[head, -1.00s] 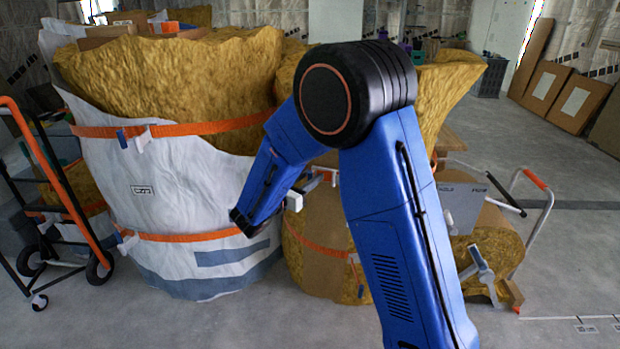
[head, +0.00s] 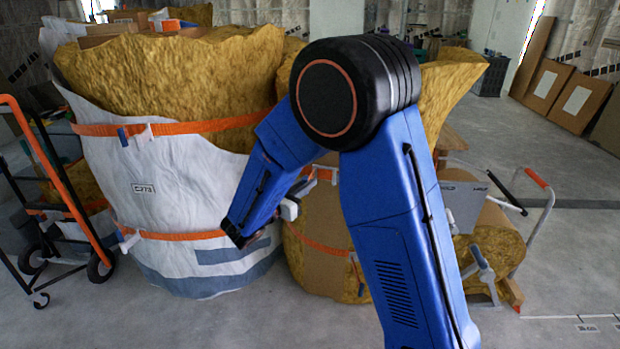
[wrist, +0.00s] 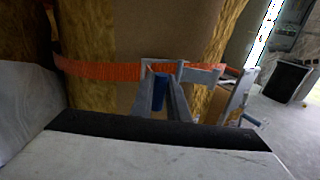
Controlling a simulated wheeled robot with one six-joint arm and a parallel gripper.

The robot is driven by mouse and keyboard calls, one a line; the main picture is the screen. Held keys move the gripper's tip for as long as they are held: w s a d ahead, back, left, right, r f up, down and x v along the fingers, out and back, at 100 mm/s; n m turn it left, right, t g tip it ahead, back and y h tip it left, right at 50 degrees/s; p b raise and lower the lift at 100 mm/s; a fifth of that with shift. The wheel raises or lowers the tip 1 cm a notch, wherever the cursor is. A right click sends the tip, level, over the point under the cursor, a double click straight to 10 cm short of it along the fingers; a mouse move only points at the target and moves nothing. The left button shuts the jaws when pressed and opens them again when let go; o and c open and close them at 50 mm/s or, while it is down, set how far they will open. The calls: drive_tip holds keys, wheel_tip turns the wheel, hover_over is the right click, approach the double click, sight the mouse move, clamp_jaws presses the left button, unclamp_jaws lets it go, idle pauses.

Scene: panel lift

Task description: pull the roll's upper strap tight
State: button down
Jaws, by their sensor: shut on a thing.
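The roll (head: 325,225) is yellow insulation in brown wrap, standing behind my arm in the head view; its brown side (wrist: 120,40) fills the middle of the wrist view. Its orange upper strap (wrist: 100,69) runs across the wrap and shows in the head view (head: 324,174) beside my arm. A blue tab (wrist: 159,92) hangs at the strap. My gripper (wrist: 163,72) has its grey fingers at the strap beside this tab. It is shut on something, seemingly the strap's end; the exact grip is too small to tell.
A large white-wrapped roll (head: 185,190) with orange straps stands close on the left. A cart (head: 60,190) is at far left. A lying roll (head: 495,255) and a white-framed trolley (head: 545,215) stand on the right. The floor at front right is clear.

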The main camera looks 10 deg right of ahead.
drive_tip(key=s+a, duration=0.3)
drive_tip(key=s, duration=0.2)
drive_tip(key=shift+a, duration=0.25)
drive_tip(key=shift+s, duration=0.1)
drive_tip(key=c, duration=1.7)
unclamp_jaws()
drive_tip(key=shift+a, duration=0.1)
drive_tip(key=v, duration=1.7)
drive_tip(key=shift+s+a+f, duration=0.1)
drive_tip(key=shift+s, duration=0.1)
